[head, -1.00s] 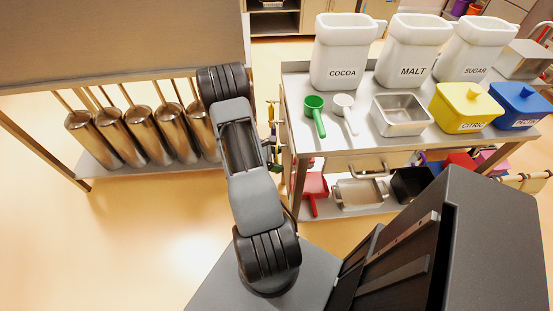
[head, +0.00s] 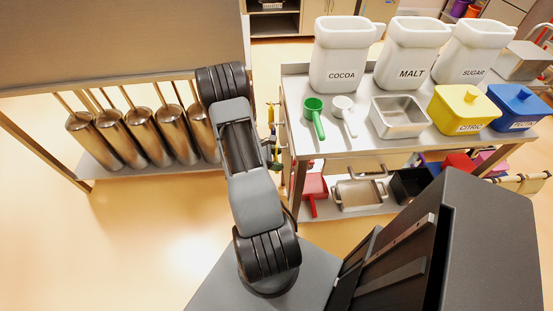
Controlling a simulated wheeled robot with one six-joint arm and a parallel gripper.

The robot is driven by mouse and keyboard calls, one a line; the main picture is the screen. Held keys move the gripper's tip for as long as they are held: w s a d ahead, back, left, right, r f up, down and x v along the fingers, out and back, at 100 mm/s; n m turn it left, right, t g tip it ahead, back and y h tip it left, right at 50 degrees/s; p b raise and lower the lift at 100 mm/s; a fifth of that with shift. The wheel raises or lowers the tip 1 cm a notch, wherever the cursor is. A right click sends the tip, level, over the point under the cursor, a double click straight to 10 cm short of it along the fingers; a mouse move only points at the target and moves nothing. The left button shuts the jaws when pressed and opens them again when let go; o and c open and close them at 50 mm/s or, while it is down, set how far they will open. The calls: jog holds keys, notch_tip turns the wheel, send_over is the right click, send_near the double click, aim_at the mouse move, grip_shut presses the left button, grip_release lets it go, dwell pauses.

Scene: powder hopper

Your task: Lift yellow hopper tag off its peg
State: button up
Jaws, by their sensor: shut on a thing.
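A small cluster of yellow, green and dark pieces hangs at the left end of the steel trolley (head: 345,146), just right of my arm. A yellow piece (head: 272,148) there may be the yellow hopper tag, but it is too small and partly covered to be sure. I cannot make out its peg, or whether the tag is on it. My arm rises from the base and bends away at the top. My gripper is hidden behind the arm, so its hold on anything does not show.
White jars marked COCOA (head: 340,52), MALT (head: 408,50) and SUGAR (head: 470,50) stand on the trolley, with a green scoop (head: 314,115), a steel pan (head: 400,116), a yellow bin (head: 462,107) and a blue bin (head: 520,106). Several metal cylinders (head: 133,133) stand left. Floor (head: 150,240) is clear.

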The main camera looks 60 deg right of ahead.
jog(key=w+a, duration=0.4)
jog(key=w, duration=0.2)
jog(key=shift+a, duration=0.15)
dwell(0.7)
